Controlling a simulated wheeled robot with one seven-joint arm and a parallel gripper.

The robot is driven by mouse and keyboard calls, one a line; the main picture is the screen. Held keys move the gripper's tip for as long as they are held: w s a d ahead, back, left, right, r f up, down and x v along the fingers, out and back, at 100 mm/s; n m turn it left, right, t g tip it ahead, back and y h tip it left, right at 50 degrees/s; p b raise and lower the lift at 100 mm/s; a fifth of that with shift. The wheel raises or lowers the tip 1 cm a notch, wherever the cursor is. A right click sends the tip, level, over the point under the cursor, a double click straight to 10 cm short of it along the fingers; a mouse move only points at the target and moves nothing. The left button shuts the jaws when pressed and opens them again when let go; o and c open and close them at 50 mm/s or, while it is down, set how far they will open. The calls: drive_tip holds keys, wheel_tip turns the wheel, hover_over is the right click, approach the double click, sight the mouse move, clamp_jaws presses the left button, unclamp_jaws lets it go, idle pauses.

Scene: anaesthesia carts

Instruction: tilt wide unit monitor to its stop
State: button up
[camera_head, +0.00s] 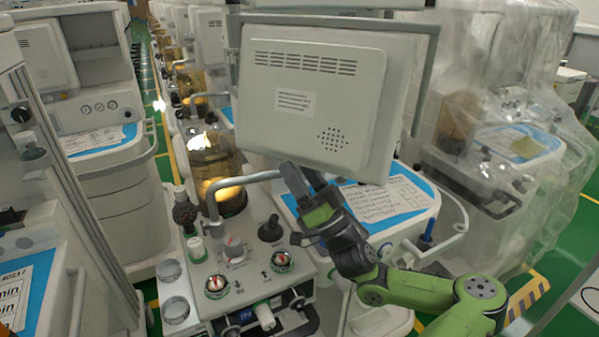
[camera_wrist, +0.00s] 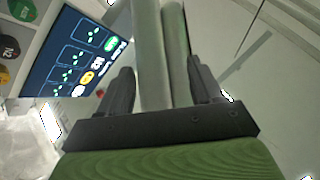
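The large pale monitor (camera_head: 312,100) shows its back, with vent slots, a label and a round speaker grille, in the middle of the head view. A grey frame (camera_head: 424,85) runs along its top and right side. My gripper (camera_head: 302,178) is at the monitor's lower edge, with its fingers pointing up and overlapping that edge in the picture. In the wrist view my gripper (camera_wrist: 160,82) has its two dark fingers apart, on either side of a pale grey bar (camera_wrist: 150,45). A gap shows beside the left finger. Which part the bar belongs to is unclear.
Below the monitor are a cart panel with knobs (camera_head: 235,250), a curved grey rail (camera_head: 240,181) and a glass canister (camera_head: 213,165). A plastic-covered cart (camera_head: 490,150) stands at right, another cart (camera_head: 100,130) at left. A lit screen (camera_wrist: 85,52) shows in the wrist view.

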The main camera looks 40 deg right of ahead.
drive_tip(key=shift+s+f, duration=0.15)
drive_tip(key=shift+f, duration=0.05)
drive_tip(key=b+v, duration=0.1)
drive_tip(key=v, duration=1.4)
drive_tip(key=shift+s, duration=0.15)
